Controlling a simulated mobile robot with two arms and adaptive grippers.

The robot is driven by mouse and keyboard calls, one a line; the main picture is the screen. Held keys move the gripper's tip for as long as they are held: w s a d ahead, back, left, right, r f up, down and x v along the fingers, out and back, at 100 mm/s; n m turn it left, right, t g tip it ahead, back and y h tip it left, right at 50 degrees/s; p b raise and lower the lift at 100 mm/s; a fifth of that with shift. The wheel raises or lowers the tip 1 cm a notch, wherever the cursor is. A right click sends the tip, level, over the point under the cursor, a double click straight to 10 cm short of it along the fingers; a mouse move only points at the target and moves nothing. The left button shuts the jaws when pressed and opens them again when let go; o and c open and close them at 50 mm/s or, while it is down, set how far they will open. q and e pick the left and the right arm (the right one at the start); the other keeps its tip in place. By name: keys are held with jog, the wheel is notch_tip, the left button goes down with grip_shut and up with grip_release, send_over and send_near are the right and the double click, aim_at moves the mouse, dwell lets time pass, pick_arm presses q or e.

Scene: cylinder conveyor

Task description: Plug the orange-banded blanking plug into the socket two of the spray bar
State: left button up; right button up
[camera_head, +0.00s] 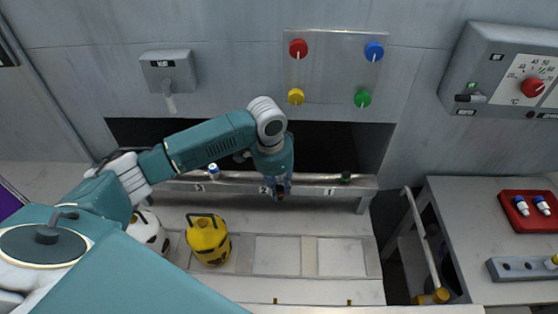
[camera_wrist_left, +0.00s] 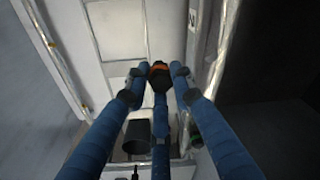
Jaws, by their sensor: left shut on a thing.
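The spray bar (camera_head: 312,188) runs across the back of the conveyor, with its front numbered 3, 2 and 1 from left to right. My left gripper (camera_head: 277,190) is over the part marked 2 and covers its socket. In the left wrist view my blue fingers (camera_wrist_left: 157,72) are shut on the dark blanking plug with an orange band (camera_wrist_left: 159,67). The plug is close beside the bar's edge in that view; I cannot tell whether it touches the socket. A blue and white plug (camera_head: 213,171) stands at 3. A dark green plug (camera_head: 346,177) stands at 1. My right gripper is not in view.
A yellow canister (camera_head: 208,240) and a white spotted one (camera_head: 148,230) stand on the conveyor at left. A red tray (camera_head: 510,223) with blue and white plugs and a grey rack (camera_head: 515,269) lie on the right bench. The conveyor's right part is clear.

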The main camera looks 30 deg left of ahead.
pick_arm(q)
jog(key=w+a+r+m, duration=0.2)
jog(key=w+a+m, duration=0.1)
jog(key=w, duration=0.4)
jog(key=shift+w+a+m, duration=0.3)
jog(key=shift+a, duration=0.15)
jog(key=shift+p, duration=0.3)
jog(key=shift+f, duration=1.15)
jog(key=shift+r+p, duration=0.1)
jog(key=shift+p, duration=0.4)
